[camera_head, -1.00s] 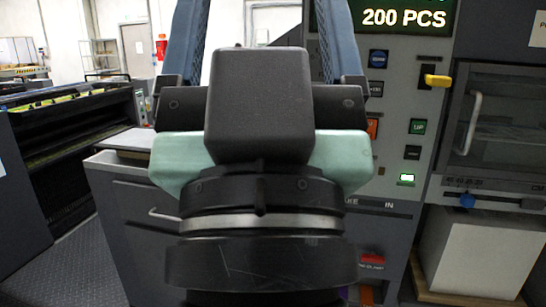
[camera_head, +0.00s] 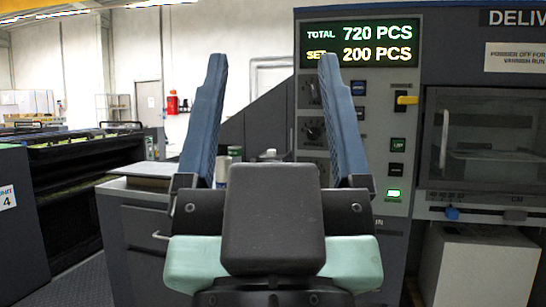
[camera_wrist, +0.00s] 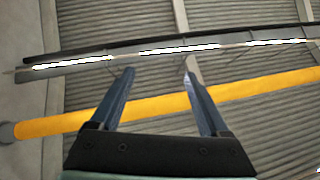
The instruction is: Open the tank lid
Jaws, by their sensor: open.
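No tank lid can be made out in either view. My gripper (camera_head: 273,65) rises in the middle of the head view, with its two blue fingers pointing up and set wide apart. It is open with nothing between the fingers. In the wrist view my gripper (camera_wrist: 158,73) also shows open and empty, facing the ceiling and a yellow beam (camera_wrist: 160,107). My gripper's body hides part of the machine behind it.
A grey control panel (camera_head: 392,120) with buttons and a display (camera_head: 360,42) stands behind and right. A windowed machine door (camera_head: 485,140) is further right. A grey cabinet (camera_head: 140,235) stands left of centre, and a dark press unit (camera_head: 85,170) is at far left.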

